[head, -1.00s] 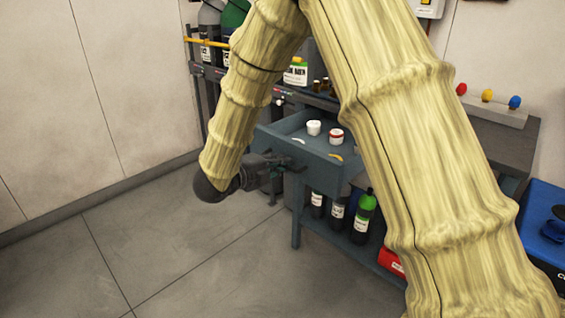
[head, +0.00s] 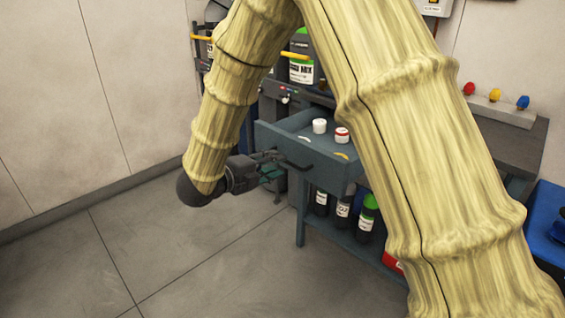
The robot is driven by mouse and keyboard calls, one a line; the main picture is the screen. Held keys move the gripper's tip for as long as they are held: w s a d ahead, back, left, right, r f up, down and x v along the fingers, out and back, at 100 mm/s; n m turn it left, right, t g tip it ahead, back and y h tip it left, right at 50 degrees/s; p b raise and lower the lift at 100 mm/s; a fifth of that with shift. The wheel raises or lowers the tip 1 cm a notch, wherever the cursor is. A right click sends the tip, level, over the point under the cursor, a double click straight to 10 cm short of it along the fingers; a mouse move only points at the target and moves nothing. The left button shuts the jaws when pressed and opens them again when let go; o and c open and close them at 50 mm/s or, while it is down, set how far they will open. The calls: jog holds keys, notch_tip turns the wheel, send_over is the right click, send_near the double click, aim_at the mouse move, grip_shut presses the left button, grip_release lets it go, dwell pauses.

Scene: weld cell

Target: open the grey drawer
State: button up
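The grey-blue drawer (head: 268,133) under the bench stands pulled out, with its inside in view. Its dark bar handle (head: 303,166) is on the front face. White jars, one with a red band, and small curved white and yellow pieces lie in the drawer. My gripper (head: 275,159) is in front of the drawer face at the left end of the handle. It is small and dark here, so I cannot tell whether its fingers are apart or touch the handle. My arm hides the drawer's right part.
Dark bottles (head: 343,210) stand on the lower shelf beneath the drawer. A blue bin (head: 545,215) is at the right. A block with red, yellow and blue knobs (head: 497,110) sits on the bench top. The floor (head: 190,260) at front left is clear.

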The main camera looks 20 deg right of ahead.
jog(key=v, duration=0.6)
jog(key=shift+s+a, duration=0.15)
jog(key=shift+a, duration=0.2)
jog(key=s+d+f+n+t+y, duration=0.1)
jog(key=d+f+n+t+y, duration=0.15)
jog(key=f+n, duration=0.8)
jog(key=s+d+f+n+t+y, duration=0.15)
jog(key=f+n+y, duration=0.3)
jog(key=f, duration=1.05)
jog(key=s+f+n+g+y, duration=0.5)
jog(key=s+f+n, duration=0.4)
jog(key=s+f, duration=0.75)
jog(key=s+d+f+n+g+y, duration=0.1)
jog(key=s+f+n+g, duration=0.15)
jog(key=s, duration=0.65)
jog(key=s+f+n+g+y, duration=0.15)
jog(key=s+f+n, duration=0.25)
jog(key=s, duration=0.6)
notch_tip(320, 180, up, 26)
jog(key=p, duration=2.5)
jog(key=shift+g+p, duration=0.35)
jog(key=shift+g, duration=0.05)
jog(key=shift+s+d+f, duration=0.1)
jog(key=shift+f, duration=0.05)
